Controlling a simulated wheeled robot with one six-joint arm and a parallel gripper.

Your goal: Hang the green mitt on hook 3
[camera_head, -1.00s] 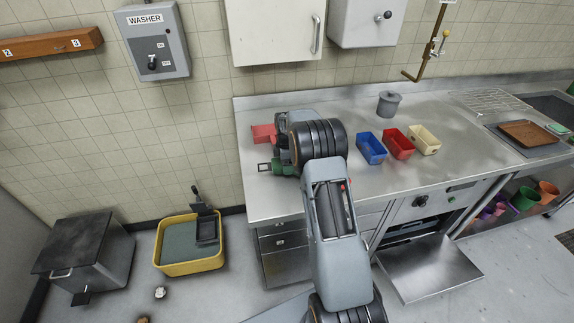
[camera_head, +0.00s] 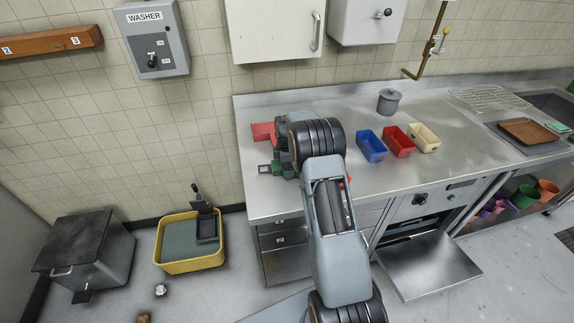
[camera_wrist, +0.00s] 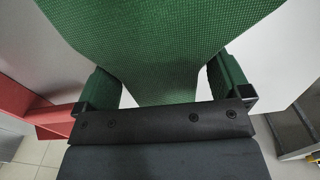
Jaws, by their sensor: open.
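The green mitt (camera_wrist: 150,35) fills the upper middle of the wrist view, its woven cloth narrowing toward my gripper (camera_wrist: 165,78). My gripper is open, with a finger on each side of the narrow part of the mitt. The jaws do not look closed on it. In the head view my arm hides most of the gripper and mitt; a small patch of green (camera_head: 277,168) shows at the worktop's left end. A wooden hook rail (camera_head: 40,44) is on the wall at upper left, with labels 2 and 3 (camera_head: 76,41) visible. The hook itself is too small to make out.
A red object (camera_head: 264,132) lies close to the gripper on the steel worktop (camera_head: 250,200); red also shows at left in the wrist view. Blue (camera_head: 371,147), red (camera_head: 397,142) and cream (camera_head: 425,138) bins stand to the right. A washer box (camera_head: 152,40) hangs between rail and worktop.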

